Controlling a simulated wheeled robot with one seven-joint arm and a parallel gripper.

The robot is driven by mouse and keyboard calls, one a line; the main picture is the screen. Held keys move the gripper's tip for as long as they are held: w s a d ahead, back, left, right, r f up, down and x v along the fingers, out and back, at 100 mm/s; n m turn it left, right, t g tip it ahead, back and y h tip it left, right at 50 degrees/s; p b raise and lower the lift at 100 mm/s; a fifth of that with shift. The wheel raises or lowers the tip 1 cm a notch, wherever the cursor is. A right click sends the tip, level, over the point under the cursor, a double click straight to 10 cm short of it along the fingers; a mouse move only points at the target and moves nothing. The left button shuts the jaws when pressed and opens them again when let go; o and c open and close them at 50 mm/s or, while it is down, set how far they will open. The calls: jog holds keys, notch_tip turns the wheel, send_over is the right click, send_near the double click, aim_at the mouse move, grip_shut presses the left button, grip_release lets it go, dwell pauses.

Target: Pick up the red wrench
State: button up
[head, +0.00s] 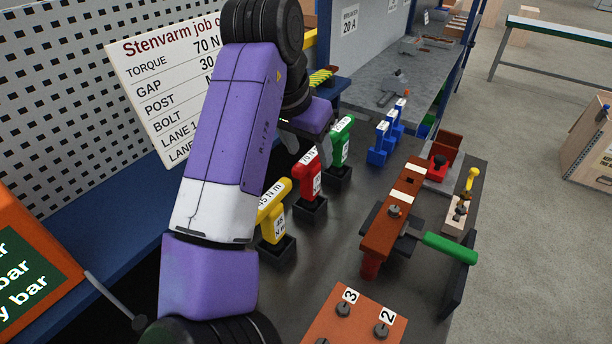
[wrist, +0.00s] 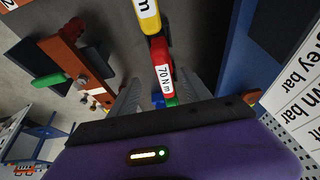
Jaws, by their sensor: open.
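The red wrench (head: 308,174) stands upright in a dark holder on the dark bench top, between a yellow wrench (head: 272,212) and a green wrench (head: 340,145). In the wrist view the red wrench (wrist: 160,52) is at the centre, with a white label reading 70 N m. My gripper (head: 298,147) is open and empty close to its top. In the wrist view its two grey fingers lie on either side of the red wrench, with gaps showing. I cannot tell whether the fingertips are level with it. My arm hides part of the yellow wrench in the head view.
Several blue pieces (head: 386,137) stand behind the green wrench. A brown block with a green-handled tool (head: 449,247) is to the right. A numbered orange plate (head: 352,320) is in front. A white job card (head: 150,85) leans at the left against the perforated panel.

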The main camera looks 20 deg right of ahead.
aim_at(308, 156)
jog(key=shift+w+a+p+x, duration=0.1)
jog(key=shift+w+p+x, duration=0.1)
jog(key=shift+x, duration=1.15)
jog(key=shift+w+a+p+x, duration=0.1)
jog(key=shift+p+x, duration=0.05)
jog(key=shift+x, duration=1.2)
grip_shut()
jog(key=shift+r, duration=0.1)
